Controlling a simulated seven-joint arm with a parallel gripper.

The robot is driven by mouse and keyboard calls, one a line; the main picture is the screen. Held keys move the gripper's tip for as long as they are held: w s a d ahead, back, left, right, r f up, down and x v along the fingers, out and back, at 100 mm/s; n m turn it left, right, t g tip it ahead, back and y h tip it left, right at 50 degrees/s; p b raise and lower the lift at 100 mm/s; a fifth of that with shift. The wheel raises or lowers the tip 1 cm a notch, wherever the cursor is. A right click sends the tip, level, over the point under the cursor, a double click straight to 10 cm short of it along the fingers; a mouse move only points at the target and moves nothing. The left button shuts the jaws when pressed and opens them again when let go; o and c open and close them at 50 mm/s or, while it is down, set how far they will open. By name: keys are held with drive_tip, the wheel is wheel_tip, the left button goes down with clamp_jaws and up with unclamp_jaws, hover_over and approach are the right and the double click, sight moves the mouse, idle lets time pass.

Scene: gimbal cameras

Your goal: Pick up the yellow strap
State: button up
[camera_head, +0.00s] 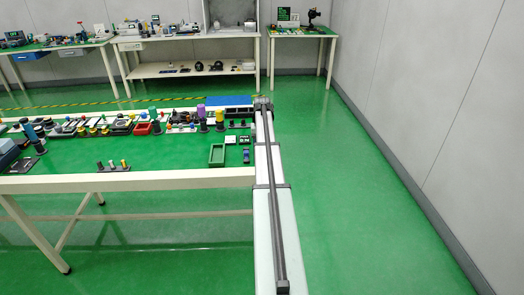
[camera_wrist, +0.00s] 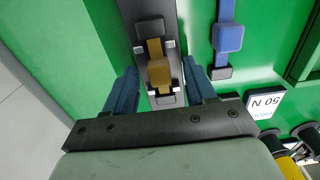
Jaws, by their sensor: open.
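The yellow strap (camera_wrist: 157,72) shows in the wrist view as a mustard-yellow band with a raised block. It lies along a dark grey holder between two dark end pieces. My gripper (camera_wrist: 160,66) is open, with one dark blue finger to the left of the strap and one to the right. Gaps show between both fingers and the strap, and nothing is gripped. How far the fingertips are above the holder is hard to tell. I cannot make out the strap or the gripper's fingers in the head view.
A similar blue strap (camera_wrist: 228,38) lies right of the yellow one, near a white "50 N" label (camera_wrist: 264,103). The green-topped table (camera_head: 170,152) holds many small parts and a green tray (camera_head: 217,155). Open floor (camera_head: 345,200) lies to the table's right.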

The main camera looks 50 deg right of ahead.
drive_tip(key=shift+c, duration=0.4)
clamp_jaws()
drive_tip(key=shift+r, duration=0.1)
